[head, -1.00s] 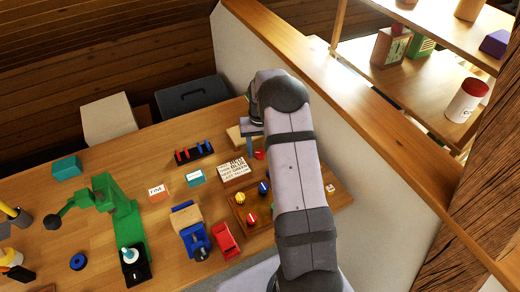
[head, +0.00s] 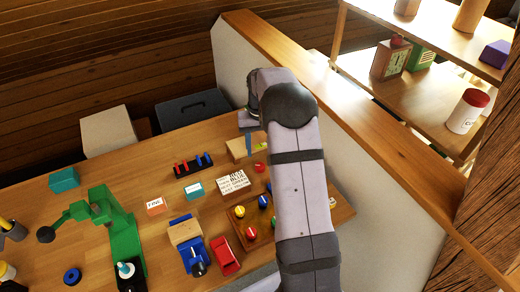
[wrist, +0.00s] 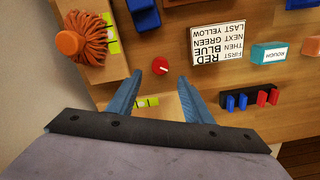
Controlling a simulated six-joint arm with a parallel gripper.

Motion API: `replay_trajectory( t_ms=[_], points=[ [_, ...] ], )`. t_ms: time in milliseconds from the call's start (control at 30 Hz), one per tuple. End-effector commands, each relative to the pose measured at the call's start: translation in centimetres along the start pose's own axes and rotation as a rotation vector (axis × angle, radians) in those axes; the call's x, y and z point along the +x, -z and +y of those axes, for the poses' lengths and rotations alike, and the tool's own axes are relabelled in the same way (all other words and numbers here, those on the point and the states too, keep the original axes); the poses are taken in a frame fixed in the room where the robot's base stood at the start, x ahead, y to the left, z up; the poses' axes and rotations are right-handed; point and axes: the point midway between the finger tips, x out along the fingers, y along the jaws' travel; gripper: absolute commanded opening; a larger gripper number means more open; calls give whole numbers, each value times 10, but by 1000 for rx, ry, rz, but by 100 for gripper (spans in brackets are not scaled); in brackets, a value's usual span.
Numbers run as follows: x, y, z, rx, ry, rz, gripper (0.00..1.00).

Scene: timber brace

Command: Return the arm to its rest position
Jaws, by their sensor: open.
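My arm (head: 298,185) rises from the lower right of the head view and bends near the low partition. My gripper (head: 249,118) is mostly hidden behind the arm there, above the far right part of the table. In the wrist view my gripper (wrist: 160,90) has its two blue-grey fingers spread apart with nothing held between them. A red round knob or button (wrist: 160,68) lies beyond the fingertips. A pale wooden block with a yellow-green vial (wrist: 148,102) shows between the fingers, below them.
Shelves (head: 420,85) stand beyond.

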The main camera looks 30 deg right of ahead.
Motion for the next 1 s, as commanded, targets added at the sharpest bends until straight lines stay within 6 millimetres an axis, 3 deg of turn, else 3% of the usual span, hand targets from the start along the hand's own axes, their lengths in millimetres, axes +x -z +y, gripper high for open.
replay_trajectory(
  t_ms=[267, 467, 667, 1000],
  points=[
    [-1, -2, -1, -3, 0, 0, 46],
    [-16, -24, -17, -36, 0, 1, 46],
    [-42, -82, -46, -108, 0, 2, 46],
    [-61, -214, -73, -248, 0, 4, 46]
  ],
)
